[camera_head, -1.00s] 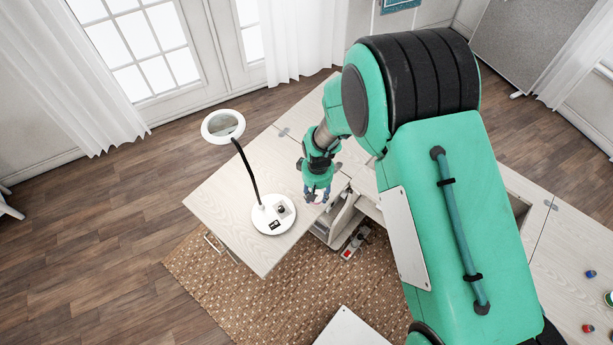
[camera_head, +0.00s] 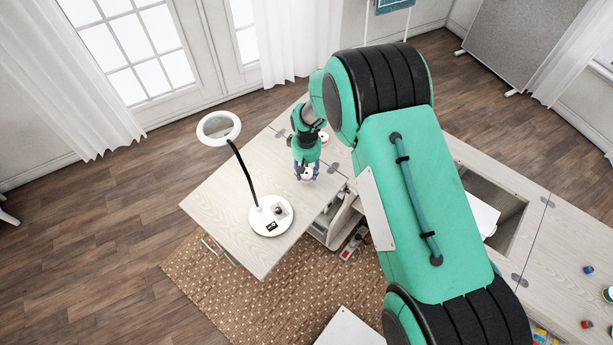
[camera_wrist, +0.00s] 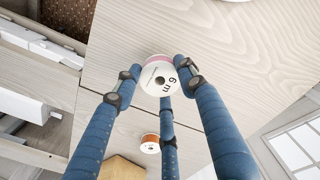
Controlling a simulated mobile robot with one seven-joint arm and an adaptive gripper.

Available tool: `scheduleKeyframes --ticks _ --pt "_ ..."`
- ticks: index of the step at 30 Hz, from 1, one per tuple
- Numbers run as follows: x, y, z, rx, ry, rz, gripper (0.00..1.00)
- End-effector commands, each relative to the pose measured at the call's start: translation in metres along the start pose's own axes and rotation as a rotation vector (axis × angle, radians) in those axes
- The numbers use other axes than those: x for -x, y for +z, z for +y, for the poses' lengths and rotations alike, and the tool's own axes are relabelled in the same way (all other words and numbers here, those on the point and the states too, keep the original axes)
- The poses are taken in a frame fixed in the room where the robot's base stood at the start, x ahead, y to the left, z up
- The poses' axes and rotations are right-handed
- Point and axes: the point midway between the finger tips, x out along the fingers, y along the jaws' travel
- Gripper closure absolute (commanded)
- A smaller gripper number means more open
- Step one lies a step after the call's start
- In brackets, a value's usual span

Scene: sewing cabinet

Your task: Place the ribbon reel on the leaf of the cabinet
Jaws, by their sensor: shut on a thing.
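The ribbon reel (camera_wrist: 158,78) is white with a pink band and "6 m" printed on its face. In the wrist view it sits between the blue fingers of my gripper (camera_wrist: 155,82), which is shut on it. In the head view my gripper (camera_head: 306,174) and the reel (camera_head: 306,176) are over the right part of the cabinet's light wood leaf (camera_head: 225,200). The leaf also fills much of the wrist view (camera_wrist: 235,60). I cannot tell whether the reel touches the leaf.
A white magnifier lamp (camera_head: 270,227) stands on the leaf, left of my gripper. An orange reel (camera_wrist: 150,144) stands on the wood beyond the fingers. Open storage (camera_head: 345,222) lies beside the leaf's right edge. The left part of the leaf is clear.

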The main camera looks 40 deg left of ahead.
Motion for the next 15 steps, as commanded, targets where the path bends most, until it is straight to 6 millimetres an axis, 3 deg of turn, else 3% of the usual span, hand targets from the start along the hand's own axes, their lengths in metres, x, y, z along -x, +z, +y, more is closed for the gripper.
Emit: scheduleKeyframes --ticks 5,15 --pt "-0.004 0.000 0.000 0.000 0.000 0.000 0.80" --pt "-0.035 0.000 0.000 0.000 0.000 0.000 0.80"
